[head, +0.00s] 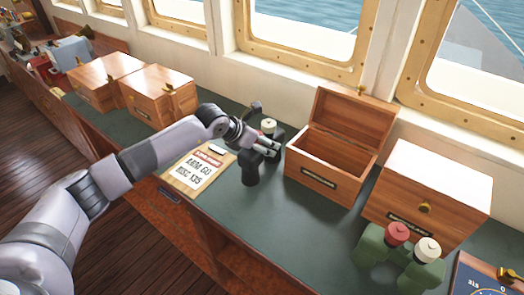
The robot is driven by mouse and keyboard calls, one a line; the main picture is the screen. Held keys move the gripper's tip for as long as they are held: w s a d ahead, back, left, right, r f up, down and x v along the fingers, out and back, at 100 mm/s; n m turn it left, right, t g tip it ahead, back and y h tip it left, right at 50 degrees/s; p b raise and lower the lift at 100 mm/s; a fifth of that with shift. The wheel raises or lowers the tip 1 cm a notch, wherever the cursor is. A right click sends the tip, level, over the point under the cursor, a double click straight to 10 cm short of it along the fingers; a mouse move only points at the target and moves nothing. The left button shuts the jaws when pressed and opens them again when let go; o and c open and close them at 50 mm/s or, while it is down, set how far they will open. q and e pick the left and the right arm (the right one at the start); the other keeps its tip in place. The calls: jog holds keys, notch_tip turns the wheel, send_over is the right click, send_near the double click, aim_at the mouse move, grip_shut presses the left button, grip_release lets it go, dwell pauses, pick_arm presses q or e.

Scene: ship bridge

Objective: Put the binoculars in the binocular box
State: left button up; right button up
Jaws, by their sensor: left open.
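A dark pair of binoculars (251,173) stands upright on the green counter, just left of an open wooden box. One pale eyepiece shows behind my gripper. The open box (318,181) has its lid raised at the back and a dark label on its front; the label is too small to read, and the visible inside looks empty. My left gripper (270,147) is open at the top of the dark binoculars and hides part of them. I cannot tell whether it touches them. A second, green pair (401,262) with a red and a cream eyepiece stands at the right front. My right gripper is out of view.
A closed wooden box (436,185) stands right of the open one. A clipboard (199,170) lies left of the dark binoculars. Two more closed boxes stand further left. A blue book (484,277) lies at the lower right. Counter (290,228) in front of the open box is clear.

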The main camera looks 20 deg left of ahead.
pick_arm(q)
grip_shut()
dwell(0.8)
jog(key=shift+w+r, duration=0.1)
jog(key=shift+r, duration=0.1)
